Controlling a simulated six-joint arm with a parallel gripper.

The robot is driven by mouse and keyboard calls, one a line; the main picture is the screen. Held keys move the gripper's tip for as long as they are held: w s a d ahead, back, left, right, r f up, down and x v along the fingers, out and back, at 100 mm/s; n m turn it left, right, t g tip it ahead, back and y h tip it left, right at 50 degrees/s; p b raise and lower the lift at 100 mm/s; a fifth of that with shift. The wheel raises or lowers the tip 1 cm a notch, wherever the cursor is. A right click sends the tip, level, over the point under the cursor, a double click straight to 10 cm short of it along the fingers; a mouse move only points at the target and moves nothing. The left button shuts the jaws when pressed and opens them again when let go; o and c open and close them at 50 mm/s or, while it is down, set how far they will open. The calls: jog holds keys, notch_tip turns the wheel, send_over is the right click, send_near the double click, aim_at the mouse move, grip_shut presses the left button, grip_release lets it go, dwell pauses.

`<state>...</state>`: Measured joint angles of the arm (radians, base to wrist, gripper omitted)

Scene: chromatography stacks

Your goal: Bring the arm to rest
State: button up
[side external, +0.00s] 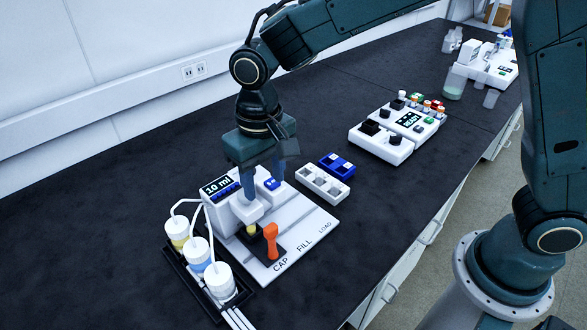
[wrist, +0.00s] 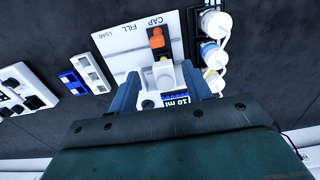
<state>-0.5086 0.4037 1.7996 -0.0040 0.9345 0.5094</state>
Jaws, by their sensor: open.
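My gripper (side external: 262,180) is low over the white dispensing station (side external: 300,232), which is marked CAP, FILL and LOAD. Its two blue-grey fingers are apart, one on each side of the white unit with the "10 ml" display (side external: 217,187). In the wrist view the fingers of my gripper (wrist: 167,88) also show spread around this unit, with nothing seen held between them. Whether the fingers touch the unit cannot be told. An orange-topped piece (side external: 270,240) stands on the black block at the CAP end, beside a yellow piece (side external: 251,231).
Capped bottles with tubes (side external: 219,281) stand in a black rack left of the station. A white rack (side external: 323,186) and a blue rack (side external: 338,165) lie behind it. A white device with knobs (side external: 397,130) stands further back. Dark bench surface is clear at the left.

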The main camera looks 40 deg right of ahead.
jog(key=s+d+r+t, duration=0.3)
jog(key=s+d+r, duration=0.5)
jog(key=d+r, duration=0.45)
jog(key=s+d+t, duration=0.2)
jog(key=s+d, duration=0.7)
jog(key=s, duration=0.3)
jog(key=shift+s+f+t, duration=0.25)
jog(key=shift+s+t, duration=0.05)
jog(key=shift+s, duration=0.05)
dwell(1.0)
